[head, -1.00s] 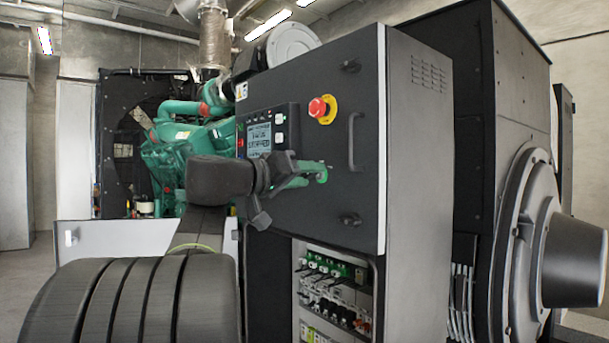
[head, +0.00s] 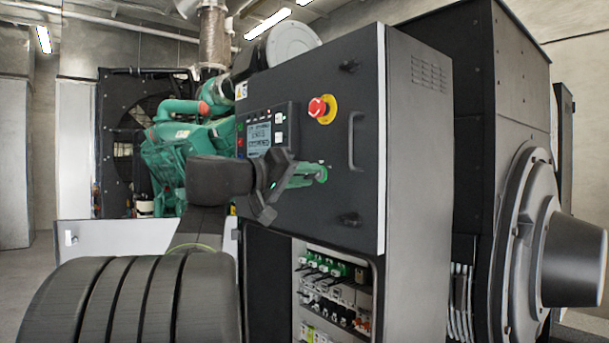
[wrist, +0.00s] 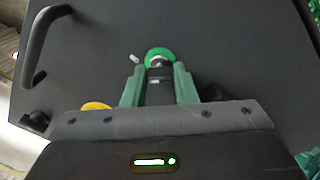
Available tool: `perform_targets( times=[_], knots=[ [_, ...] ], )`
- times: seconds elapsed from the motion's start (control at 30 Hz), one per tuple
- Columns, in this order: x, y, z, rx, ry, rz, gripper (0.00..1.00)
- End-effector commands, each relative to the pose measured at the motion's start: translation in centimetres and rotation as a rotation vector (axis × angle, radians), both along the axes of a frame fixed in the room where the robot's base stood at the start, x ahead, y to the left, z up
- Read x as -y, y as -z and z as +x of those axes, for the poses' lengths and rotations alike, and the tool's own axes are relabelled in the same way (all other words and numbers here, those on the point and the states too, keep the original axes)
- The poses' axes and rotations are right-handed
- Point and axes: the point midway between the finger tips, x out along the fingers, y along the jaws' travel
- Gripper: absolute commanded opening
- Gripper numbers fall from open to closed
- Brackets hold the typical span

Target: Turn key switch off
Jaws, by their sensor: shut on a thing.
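The key switch (wrist: 160,53) shows in the wrist view as a green ring on the dark panel door, with a dark key part (wrist: 160,73) standing out from its middle. My gripper (wrist: 159,80) has its green fingers on both sides of this key part and is shut on it. In the head view my gripper (head: 312,173) is against the front of the dark control cabinet (head: 300,215). The fingers hide the switch there, so I cannot read its position.
A red emergency stop button (head: 318,107) on a yellow plate sits above my gripper. A display (head: 259,137) is to the left and a door handle (head: 355,141) to the right. Below is an open bay with wiring (head: 335,290). The green engine (head: 185,150) stands behind.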

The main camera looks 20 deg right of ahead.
Motion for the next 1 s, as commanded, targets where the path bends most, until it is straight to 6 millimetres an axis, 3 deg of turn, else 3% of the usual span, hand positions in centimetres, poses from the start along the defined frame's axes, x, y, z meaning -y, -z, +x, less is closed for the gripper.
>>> perform_targets(
  times=[0.6,1.0],
  knots=[
    [0.01,-0.12,0.01,-0.531,0.0,-0.184,0.03],
    [0.02,0.02,0.01,-0.727,0.0,-0.252,0.03]
  ],
)
